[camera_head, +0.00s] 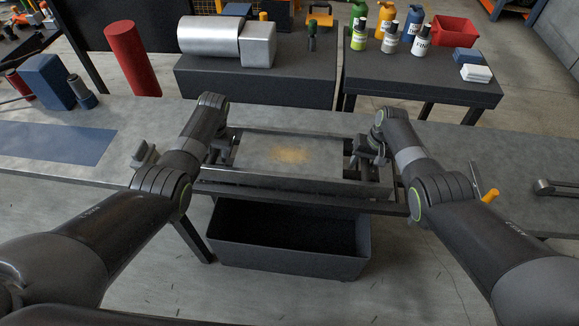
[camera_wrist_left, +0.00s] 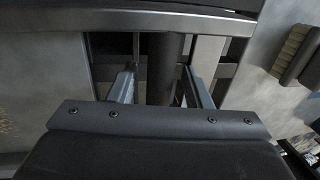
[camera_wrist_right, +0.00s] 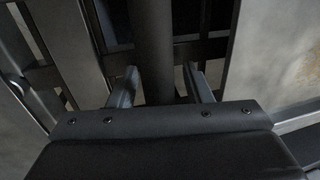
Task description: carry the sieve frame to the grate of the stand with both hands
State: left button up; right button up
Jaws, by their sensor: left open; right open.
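The sieve frame (camera_head: 250,147) is a grey rectangular frame with a flat pale sheet and a sandy-brown patch in its middle. It appears to lie level on the dark stand (camera_head: 285,190), set in the bench above a black bin; the grate beneath is mostly hidden. My left gripper (camera_head: 222,150) is at the frame's left side, open, its fingers on either side of a dark round bar (camera_wrist_left: 162,68). My right gripper (camera_head: 366,156) is at the right side, open, its fingers straddling a similar dark bar (camera_wrist_right: 153,45). Contact cannot be told.
The black bin (camera_head: 285,258) stands on the floor below. A small brush-like block (camera_head: 144,154) lies left of the frame, an orange-handled tool (camera_head: 489,196) to the right. A blue mat (camera_head: 55,148) lies far left. Behind, dark tables hold a metal cylinder (camera_head: 210,37) and several bottles.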

pick_arm(q)
notch_tip(320, 180, up, 12)
jog(key=d, duration=0.2)
jog(key=shift+d+f, duration=0.15)
pick_arm(e)
notch_tip(320, 180, up, 12)
jog(key=d, duration=0.2)
jog(key=shift+d, duration=0.2)
dwell(0.4)
pick_arm(q)
jog(key=shift+s, duration=0.1)
pick_arm(e)
jog(key=shift+s+f, duration=0.1)
jog(key=shift+f, duration=0.05)
